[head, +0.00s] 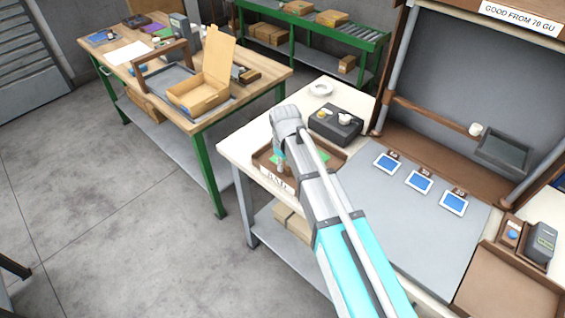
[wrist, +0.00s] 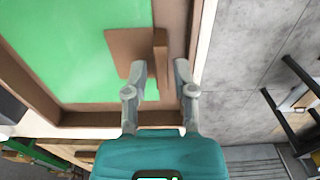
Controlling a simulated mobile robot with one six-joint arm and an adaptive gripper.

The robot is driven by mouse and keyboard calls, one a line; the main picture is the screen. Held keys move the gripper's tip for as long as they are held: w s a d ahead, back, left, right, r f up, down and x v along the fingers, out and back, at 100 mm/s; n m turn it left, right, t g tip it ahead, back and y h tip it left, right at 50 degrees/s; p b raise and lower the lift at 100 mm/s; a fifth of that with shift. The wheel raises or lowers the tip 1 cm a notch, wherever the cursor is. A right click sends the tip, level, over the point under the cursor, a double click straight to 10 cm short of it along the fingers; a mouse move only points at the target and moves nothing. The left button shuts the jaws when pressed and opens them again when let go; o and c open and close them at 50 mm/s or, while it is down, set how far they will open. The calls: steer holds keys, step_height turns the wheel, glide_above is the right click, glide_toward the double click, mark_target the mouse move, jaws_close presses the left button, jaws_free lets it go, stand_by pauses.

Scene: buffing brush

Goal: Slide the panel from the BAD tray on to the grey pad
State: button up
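The BAD tray (head: 262,160) is a brown shallow box with a white label on its front, at the near left of the bench. A bright green flat surface shows inside it, also in the wrist view (wrist: 75,45); I cannot tell if it is the panel or a lining. A brown flat piece with a raised bar (wrist: 160,60) lies over the green beside the tray wall. My gripper (wrist: 161,68) points down at the tray, its fingers apart, with the bar between them; contact cannot be told. The grey pad (head: 410,240) lies to the right.
Three blue panels, the middle one (head: 419,182), lie on the pad with small brown tags. A dark box (head: 335,124) stands behind the tray. A brown tray (head: 505,285) sits at the right. The pad's near part is bare.

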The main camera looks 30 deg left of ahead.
steer(key=shift+f+b, duration=0.5)
steer(key=shift+f, duration=0.25)
jaws_close()
